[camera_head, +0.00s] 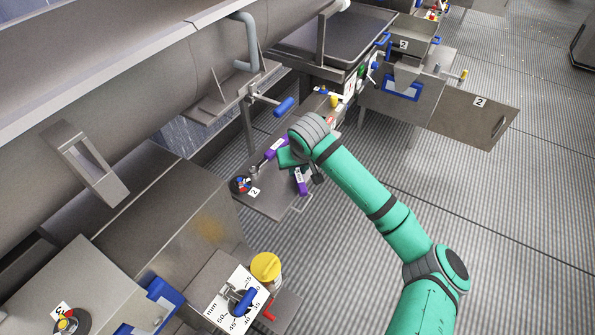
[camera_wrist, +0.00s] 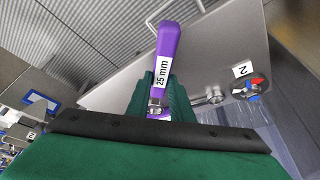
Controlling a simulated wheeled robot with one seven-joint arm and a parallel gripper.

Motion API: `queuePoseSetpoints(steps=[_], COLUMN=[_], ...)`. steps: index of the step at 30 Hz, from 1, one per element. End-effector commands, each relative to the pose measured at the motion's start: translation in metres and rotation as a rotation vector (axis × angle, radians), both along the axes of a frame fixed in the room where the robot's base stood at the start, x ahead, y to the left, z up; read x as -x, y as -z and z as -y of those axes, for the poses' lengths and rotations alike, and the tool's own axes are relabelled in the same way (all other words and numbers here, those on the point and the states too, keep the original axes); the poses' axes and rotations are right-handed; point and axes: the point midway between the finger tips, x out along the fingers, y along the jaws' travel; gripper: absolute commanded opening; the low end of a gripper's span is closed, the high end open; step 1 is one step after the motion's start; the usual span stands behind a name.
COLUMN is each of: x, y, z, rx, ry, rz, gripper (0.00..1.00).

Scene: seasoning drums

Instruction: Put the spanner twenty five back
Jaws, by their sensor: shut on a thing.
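My gripper (camera_head: 291,159) is above the flat metal plate. In the wrist view my green gripper (camera_wrist: 160,92) is shut on a purple spanner (camera_wrist: 167,50) whose white label reads 25 mm. Its purple end sticks out past the fingertips, and my gripper hides part of it. In the head view a purple labelled handle (camera_head: 302,185) hangs out below my gripper and seems to be this spanner. A second purple handle (camera_head: 276,148) shows left of my gripper, with a grey shaft running toward a round metal fitting (camera_head: 253,172).
The metal plate (camera_head: 262,203) bears a red, white and blue knob (camera_head: 240,184) beside a "2" label. A blue-handled lever (camera_head: 284,106) stands just above and a large grey pipe lies at left. Open ribbed floor (camera_head: 330,265) lies to the right.

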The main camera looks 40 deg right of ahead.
Motion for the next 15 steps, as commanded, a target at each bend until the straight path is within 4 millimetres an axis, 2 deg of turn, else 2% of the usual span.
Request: queuePoseSetpoints(steps=[4,15], x=[0.0002,0.0001], y=[0.0102,0.0137], z=[0.0004,-0.0002], rx=[0.001,-0.002], ry=[0.000,0.001], rz=[0.000,0.001], gripper=[0.00,0.00])
